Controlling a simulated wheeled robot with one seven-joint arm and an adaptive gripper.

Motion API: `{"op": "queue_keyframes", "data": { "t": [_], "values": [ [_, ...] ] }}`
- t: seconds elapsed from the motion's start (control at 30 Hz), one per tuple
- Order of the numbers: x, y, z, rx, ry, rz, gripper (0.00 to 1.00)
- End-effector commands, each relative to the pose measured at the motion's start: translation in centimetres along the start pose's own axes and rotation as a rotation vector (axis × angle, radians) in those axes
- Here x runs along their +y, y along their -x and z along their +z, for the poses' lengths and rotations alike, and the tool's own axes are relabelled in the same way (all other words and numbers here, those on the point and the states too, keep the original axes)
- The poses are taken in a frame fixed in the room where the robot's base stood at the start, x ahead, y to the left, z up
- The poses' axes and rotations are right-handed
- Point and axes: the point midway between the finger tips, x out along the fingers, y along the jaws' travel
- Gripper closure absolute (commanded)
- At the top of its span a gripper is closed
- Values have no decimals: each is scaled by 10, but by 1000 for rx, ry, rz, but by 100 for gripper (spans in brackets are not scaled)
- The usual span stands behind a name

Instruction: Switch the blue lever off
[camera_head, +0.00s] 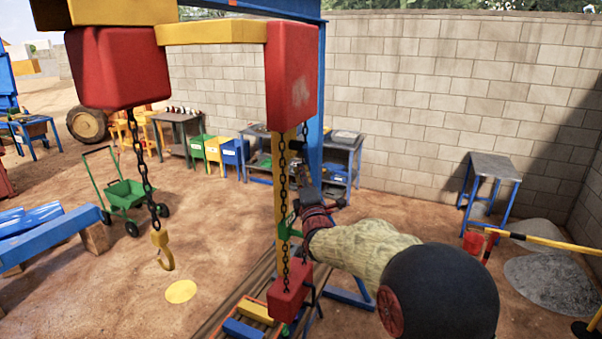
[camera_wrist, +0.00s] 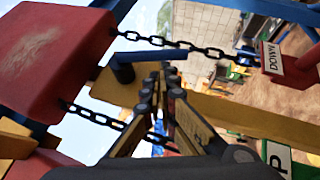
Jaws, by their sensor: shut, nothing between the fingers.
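The blue lever (camera_wrist: 165,55) shows in the wrist view as a bar running right from a dark blue round hub on a yellow plate (camera_wrist: 105,88). My gripper (camera_wrist: 165,72) has its fingertips together and empty, just below the lever in that picture. I cannot tell whether the tips touch it. In the head view my gripper (camera_head: 302,165) is beside the yellow post, below the red block. I cannot make out the lever there.
A red block (camera_wrist: 62,50) with black chains (camera_wrist: 185,44) hangs close to my gripper. A red DOWN sign (camera_wrist: 275,58) and a green sign (camera_wrist: 278,155) are at right. In the head view, a yellow hook (camera_head: 163,250) hangs left over open ground.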

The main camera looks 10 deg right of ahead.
Motion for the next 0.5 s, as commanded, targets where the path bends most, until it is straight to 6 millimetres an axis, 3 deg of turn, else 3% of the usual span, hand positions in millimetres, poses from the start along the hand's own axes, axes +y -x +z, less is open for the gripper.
{"op": "queue_keyframes", "data": {
  "t": [0.5],
  "values": [
    [-4,-2,1,0,30,46,100]
  ]
}}
